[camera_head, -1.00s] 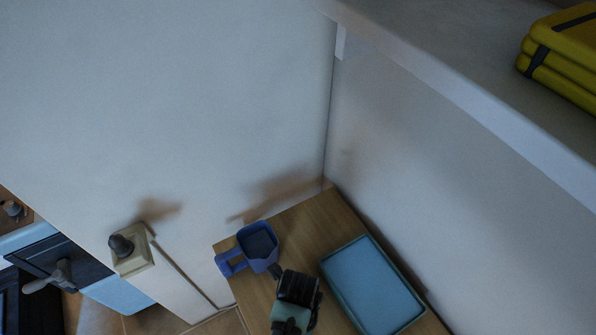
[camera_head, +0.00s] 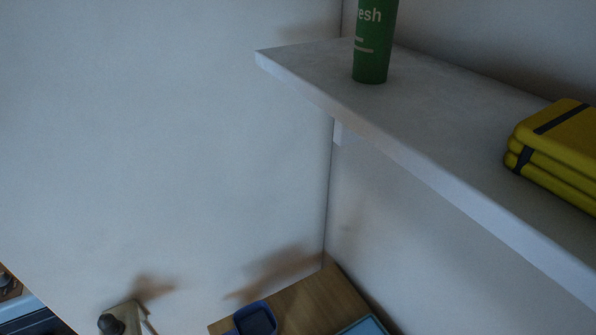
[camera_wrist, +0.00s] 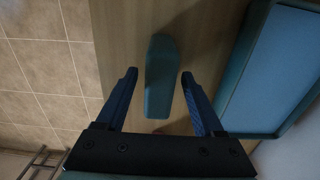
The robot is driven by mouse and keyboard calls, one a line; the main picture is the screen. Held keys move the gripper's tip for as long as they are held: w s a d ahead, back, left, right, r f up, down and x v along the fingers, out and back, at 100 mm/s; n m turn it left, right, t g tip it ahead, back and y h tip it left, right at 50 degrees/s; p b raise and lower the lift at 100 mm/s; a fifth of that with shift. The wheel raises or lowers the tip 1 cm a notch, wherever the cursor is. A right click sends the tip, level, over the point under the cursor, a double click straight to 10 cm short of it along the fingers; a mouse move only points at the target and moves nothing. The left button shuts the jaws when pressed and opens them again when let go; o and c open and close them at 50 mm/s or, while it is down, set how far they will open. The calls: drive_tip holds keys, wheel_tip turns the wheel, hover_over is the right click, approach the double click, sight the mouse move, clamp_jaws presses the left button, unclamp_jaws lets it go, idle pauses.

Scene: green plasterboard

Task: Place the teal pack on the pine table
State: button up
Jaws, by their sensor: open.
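The teal pack (camera_wrist: 160,88) shows in the wrist view, over the wooden surface of the pine table (camera_wrist: 118,30). My gripper (camera_wrist: 159,74) is open, with one blue finger on each side of the pack and a visible gap on both sides. I cannot tell whether the pack rests on the wood.
A blue tray (camera_wrist: 237,70) lies right of the pack. A grey shelf (camera_head: 440,120) overhangs at right, bearing a green cup (camera_head: 372,50) and a yellow strapped stack (camera_head: 560,140). A tiled floor (camera_wrist: 45,65) lies left.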

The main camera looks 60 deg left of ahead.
wheel_tip(320, 180, up, 10)
drive_tip(key=shift+r, duration=0.25)
idle(0.6)
